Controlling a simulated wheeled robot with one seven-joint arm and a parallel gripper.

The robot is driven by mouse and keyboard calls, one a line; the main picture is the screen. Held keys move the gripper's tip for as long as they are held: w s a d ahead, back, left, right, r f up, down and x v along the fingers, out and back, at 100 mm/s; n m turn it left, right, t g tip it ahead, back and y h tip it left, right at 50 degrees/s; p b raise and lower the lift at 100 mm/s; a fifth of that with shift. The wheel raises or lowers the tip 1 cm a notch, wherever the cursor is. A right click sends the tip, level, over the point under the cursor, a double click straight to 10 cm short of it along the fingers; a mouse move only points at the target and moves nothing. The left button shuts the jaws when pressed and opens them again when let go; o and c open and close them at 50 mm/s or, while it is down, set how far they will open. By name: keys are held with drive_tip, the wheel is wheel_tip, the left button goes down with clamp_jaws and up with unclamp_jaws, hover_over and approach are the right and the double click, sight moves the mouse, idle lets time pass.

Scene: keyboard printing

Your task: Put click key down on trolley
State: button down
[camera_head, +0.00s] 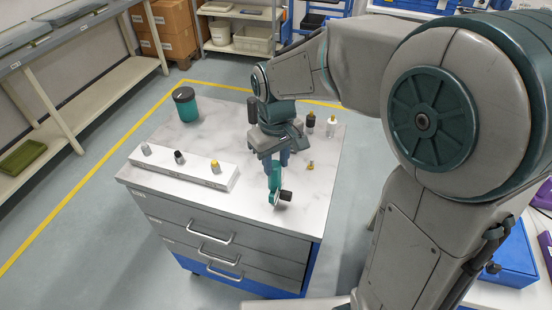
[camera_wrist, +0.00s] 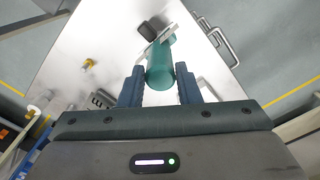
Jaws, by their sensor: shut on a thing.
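The click key appears to be the teal-handled tool (camera_head: 274,184) with a dark knob at its end. It also shows in the wrist view (camera_wrist: 160,68). My gripper (camera_head: 275,160) points down and is shut on the teal handle; its blue fingers sit on both sides of it in the wrist view (camera_wrist: 160,90). The trolley (camera_head: 230,125) has a white marbled top, grey drawers and a blue base. The key is over the front right part of the top. I cannot tell whether it touches the surface.
A white rail (camera_head: 200,176) with several small knobs lies along the left front. A teal jar (camera_head: 186,108) stands at the back left. A black bottle (camera_head: 311,122), a white bottle (camera_head: 331,125) and a small yellow piece (camera_head: 311,165) stand to the right. The front right corner is clear.

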drive_tip(key=shift+f, duration=0.25)
drive_tip(key=c, duration=1.1)
unclamp_jaws()
drive_tip(key=shift+r, duration=0.1)
drive_tip(key=shift+o, duration=0.2)
drive_tip(key=shift+r, duration=0.1)
wheel_tip(320, 180, up, 12)
drive_tip(key=s+d+f+m+t, duration=0.3)
drive_tip(key=s+d+f+m, duration=0.3)
drive_tip(key=s+d, duration=0.6)
wheel_tip(320, 180, down, 2)
drive_tip(key=shift+s+d+f+m, duration=0.2)
drive_tip(key=shift+s+d+m, duration=0.1)
drive_tip(key=shift+s+d, duration=0.15)
